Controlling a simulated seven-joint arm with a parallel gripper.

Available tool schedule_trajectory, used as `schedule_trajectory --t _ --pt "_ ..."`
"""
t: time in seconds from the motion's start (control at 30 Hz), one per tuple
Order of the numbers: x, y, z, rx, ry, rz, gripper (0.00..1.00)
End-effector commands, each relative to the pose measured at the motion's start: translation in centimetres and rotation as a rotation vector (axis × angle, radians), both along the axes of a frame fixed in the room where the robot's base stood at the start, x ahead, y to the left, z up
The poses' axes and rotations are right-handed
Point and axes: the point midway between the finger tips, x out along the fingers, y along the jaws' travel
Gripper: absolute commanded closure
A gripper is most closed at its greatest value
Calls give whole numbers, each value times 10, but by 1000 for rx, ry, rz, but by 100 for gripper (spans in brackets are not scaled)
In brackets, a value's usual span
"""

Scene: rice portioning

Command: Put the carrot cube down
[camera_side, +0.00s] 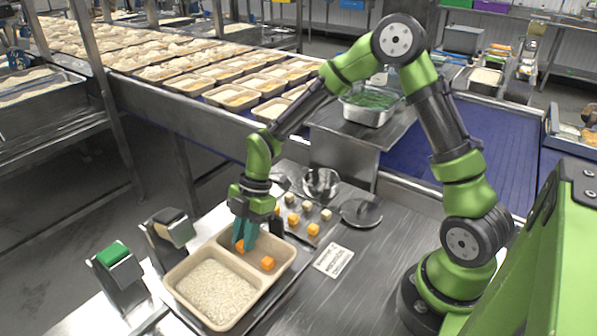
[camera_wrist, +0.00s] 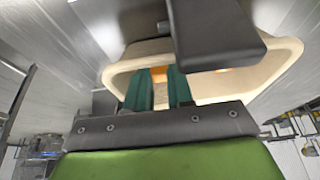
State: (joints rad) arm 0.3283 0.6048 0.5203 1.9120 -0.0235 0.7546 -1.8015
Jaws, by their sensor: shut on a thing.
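My gripper (camera_side: 244,236) points down into the smaller, far compartment of the beige two-part tray (camera_side: 192,312). Its teal fingers are shut on an orange carrot cube (camera_side: 240,246), low in that compartment; whether the cube touches the floor I cannot tell. A second carrot cube (camera_side: 268,263) lies in the same compartment, to the right. The larger near compartment holds white rice (camera_side: 217,291). In the wrist view the teal fingers (camera_wrist: 158,90) reach into the tray (camera_wrist: 292,62), with orange showing beside them; a dark part of the gripper covers much of the view.
A board with several orange and pale cubes (camera_side: 313,229) lies right of the tray, with a metal bowl (camera_side: 321,182) and a dark round dish (camera_side: 361,212) behind. A white label card (camera_side: 334,260) lies on the steel table. Two stands, one with a green block (camera_side: 112,253), are at left.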

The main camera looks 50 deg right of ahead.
Motion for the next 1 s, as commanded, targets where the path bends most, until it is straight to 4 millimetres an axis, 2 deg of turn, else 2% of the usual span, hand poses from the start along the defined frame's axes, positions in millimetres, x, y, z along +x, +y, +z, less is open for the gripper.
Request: schedule_trajectory --t 0.13,0.17,0.3,0.33,0.67,0.77,1.0 --pt "0 0 -3 0 1 0 100" --pt "0 0 -3 0 0 0 77" --pt "0 0 -3 0 0 0 55" --pt "0 0 -3 0 0 0 53" --pt "0 0 1 0 -1 0 53" --pt "1 -5 11 0 -3 -2 53" --pt "1 -25 58 -2 -7 -4 53"
